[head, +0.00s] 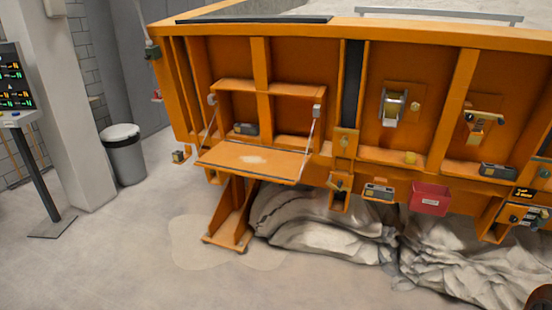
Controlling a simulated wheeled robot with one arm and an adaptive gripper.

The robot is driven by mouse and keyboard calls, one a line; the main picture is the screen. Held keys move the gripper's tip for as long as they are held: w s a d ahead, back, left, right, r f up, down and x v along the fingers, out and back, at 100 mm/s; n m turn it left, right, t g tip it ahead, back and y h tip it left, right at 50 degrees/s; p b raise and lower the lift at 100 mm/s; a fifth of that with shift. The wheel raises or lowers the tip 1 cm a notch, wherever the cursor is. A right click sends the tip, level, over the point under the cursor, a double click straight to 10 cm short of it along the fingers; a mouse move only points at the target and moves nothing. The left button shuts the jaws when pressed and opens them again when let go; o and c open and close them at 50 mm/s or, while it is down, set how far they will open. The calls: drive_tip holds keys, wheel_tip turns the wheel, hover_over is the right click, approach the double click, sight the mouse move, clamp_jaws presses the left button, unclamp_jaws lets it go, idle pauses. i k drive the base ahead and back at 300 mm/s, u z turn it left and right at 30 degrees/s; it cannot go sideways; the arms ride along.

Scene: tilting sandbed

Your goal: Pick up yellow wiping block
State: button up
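A small yellow block (411,157), which looks like the wiping block, sits on the orange ledge (380,154) along the front of the big orange sandbed frame (430,70), right of the middle of the head view. Nothing touches it from above. It is too small in the picture to make out its texture. My gripper cannot be made out in this view. A dark rounded shape with an orange edge (540,298) is cut off at the bottom right corner, and I cannot tell what it is.
A fold-down shelf (225,158) juts out left of the block. A red bin (430,199) hangs below it. A roll holder (393,105) is above. Crumpled grey sheeting (330,237) lies under the frame. A trash bin (123,155) and screen stand (42,175) stand left. The front floor is clear.

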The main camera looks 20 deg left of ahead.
sight(409, 158)
drive_tip(key=u, duration=0.55)
drive_tip(key=i, duration=2.3)
drive_tip(key=u, duration=0.1)
